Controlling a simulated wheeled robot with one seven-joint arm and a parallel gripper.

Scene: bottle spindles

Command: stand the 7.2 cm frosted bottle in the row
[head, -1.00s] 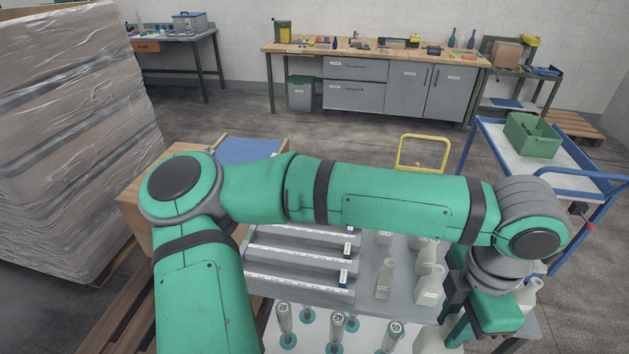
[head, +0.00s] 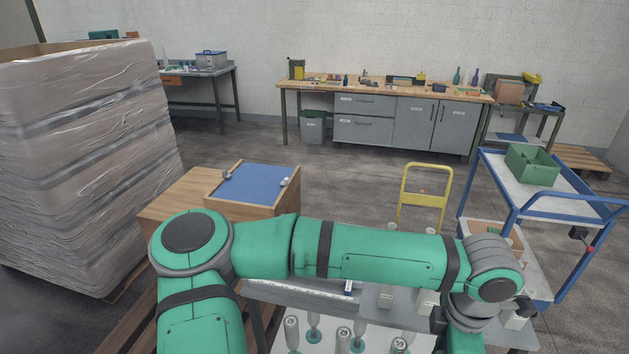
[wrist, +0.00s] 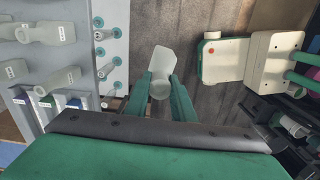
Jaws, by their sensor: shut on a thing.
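My gripper (wrist: 160,80) is shut on a pale frosted bottle (wrist: 160,66), held between two green fingers in the wrist view. The bottle's lower part is hidden between the fingers. Which size it is cannot be read. Upright spindles with teal bases (wrist: 115,60) stand in lines to its left, apart from it. In the head view several spindles (head: 344,334) carry round numbered tops. My arm hides the fingers and held bottle there.
Other pale bottles (wrist: 45,33) stand on the grey table left of my gripper; they also show in the head view (head: 386,299). A stepped grey rack (head: 300,296) is partly hidden by my arm. A blue trolley (head: 560,215) stands right, a wrapped pallet (head: 90,160) left.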

